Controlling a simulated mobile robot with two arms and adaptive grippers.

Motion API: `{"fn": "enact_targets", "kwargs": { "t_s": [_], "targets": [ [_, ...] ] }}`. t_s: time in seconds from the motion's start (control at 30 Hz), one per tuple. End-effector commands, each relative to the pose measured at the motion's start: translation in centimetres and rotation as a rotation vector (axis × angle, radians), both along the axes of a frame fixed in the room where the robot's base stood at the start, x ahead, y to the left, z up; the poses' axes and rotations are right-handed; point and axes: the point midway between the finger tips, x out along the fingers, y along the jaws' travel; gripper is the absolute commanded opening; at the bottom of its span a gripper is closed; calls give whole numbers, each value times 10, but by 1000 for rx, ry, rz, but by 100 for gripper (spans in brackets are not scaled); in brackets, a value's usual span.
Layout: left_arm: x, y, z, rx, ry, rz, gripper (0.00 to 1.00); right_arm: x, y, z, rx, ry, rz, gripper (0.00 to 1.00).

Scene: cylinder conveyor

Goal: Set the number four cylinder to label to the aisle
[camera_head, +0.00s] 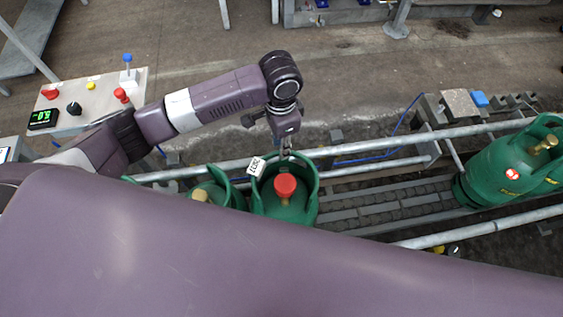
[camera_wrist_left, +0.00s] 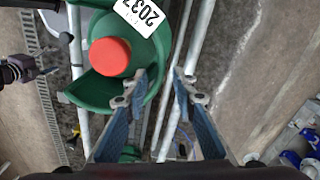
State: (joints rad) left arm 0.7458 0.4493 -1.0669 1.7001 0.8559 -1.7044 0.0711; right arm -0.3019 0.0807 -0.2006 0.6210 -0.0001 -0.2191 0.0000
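A green cylinder with a red cap (camera_head: 285,188) stands on the conveyor below my left gripper (camera_head: 284,152). A white tag reading 2037 (camera_head: 256,166) is on its collar; the tag also shows in the left wrist view (camera_wrist_left: 139,13). In that view the two fingers of my left gripper (camera_wrist_left: 160,78) are apart, with the green collar's edge (camera_wrist_left: 157,45) near and between them. Contact cannot be told. A second green cylinder (camera_head: 228,191) with a brass valve is partly hidden at the left. What looks like my right gripper (camera_wrist_left: 38,68) is small at the wrist view's left edge.
Metal rails (camera_head: 385,146) run along both sides, and the belt (camera_head: 380,210) between is bare. A control panel (camera_head: 100,93) with buttons and a green display is at the left.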

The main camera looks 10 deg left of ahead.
Motion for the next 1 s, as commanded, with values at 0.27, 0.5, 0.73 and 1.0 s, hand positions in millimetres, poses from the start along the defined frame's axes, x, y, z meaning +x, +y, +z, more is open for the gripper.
{"fn": "enact_targets", "kwargs": {
  "t_s": [0.27, 0.5, 0.73, 1.0],
  "targets": [
    [0, 0, -25, 1, 1, 1, 25, -6, -2, -21, -3, 10, -1, 63],
    [-1, 0, -58, 2, 3, 2, 25, 0, -1, -16, -2, 2, -1, 63],
    [0, 0, -89, 1, 1, 1, 25, 2, -1, -14, -2, -1, -1, 63],
    [0, 0, -98, 1, -1, 1, 25, 2, -1, -14, -1, -2, -1, 63]
  ]
}}
